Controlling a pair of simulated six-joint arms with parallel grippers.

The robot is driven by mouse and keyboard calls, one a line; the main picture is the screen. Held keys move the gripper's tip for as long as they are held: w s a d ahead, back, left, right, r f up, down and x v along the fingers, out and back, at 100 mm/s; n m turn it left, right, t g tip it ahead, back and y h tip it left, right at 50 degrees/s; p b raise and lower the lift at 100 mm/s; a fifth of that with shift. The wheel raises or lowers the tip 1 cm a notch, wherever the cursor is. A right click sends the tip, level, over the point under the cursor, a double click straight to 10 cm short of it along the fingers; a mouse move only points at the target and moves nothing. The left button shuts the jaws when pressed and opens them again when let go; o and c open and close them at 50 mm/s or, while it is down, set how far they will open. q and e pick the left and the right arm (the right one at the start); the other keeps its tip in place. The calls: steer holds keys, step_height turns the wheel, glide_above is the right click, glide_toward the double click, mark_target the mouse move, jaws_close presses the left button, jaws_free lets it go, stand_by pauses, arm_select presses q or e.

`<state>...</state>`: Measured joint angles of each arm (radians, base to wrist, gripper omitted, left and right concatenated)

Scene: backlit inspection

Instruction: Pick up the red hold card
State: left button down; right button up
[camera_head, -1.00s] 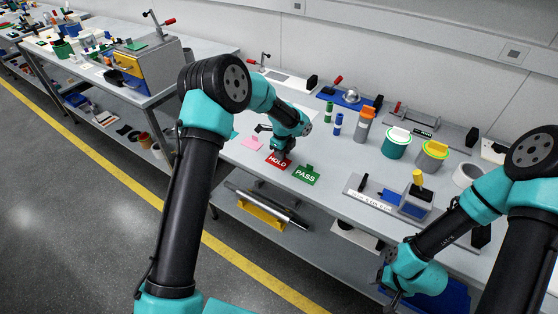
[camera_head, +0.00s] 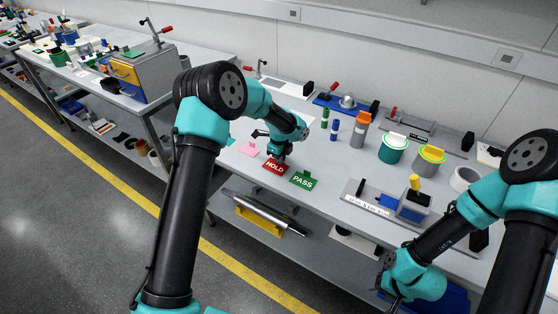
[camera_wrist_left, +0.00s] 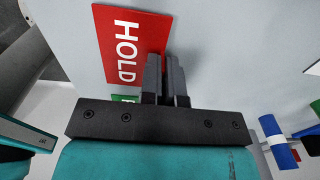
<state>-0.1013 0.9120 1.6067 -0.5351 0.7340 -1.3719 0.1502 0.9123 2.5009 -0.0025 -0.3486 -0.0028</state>
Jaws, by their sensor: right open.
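The red hold card (camera_head: 275,166) with white HOLD lettering lies at the bench's front edge, left of the green PASS card (camera_head: 303,180). My left gripper (camera_head: 281,156) is low over the hold card's far edge. In the left wrist view the hold card (camera_wrist_left: 132,45) is beside my left gripper's fingers (camera_wrist_left: 166,78), which are close together at its edge. They look shut on it, but the contact itself is hidden. A bit of the PASS card (camera_wrist_left: 124,98) shows below it. My right gripper (camera_head: 393,297) is low at the right, away from the cards.
Blue and green cylinders (camera_head: 334,130), a grey bottle with an orange cap (camera_head: 360,130) and lidded tubs (camera_head: 393,150) stand to the right. A labelled fixture (camera_head: 372,203) sits near the front. A shelf (camera_head: 265,229) is below.

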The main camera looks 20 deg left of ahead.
arm_select(q)
step_height(320, 180, up, 3)
steer(key=shift+f, duration=0.1)
steer(key=shift+s+d+r, duration=0.1)
steer(key=shift+s+r, duration=0.1)
steer(key=shift+s, duration=0.15)
steer(key=s+d+r, duration=0.1)
steer(key=s+d, duration=0.3)
steer(key=s, duration=1)
steer(key=shift+s+d+r, duration=0.15)
steer(key=shift+s, duration=0.2)
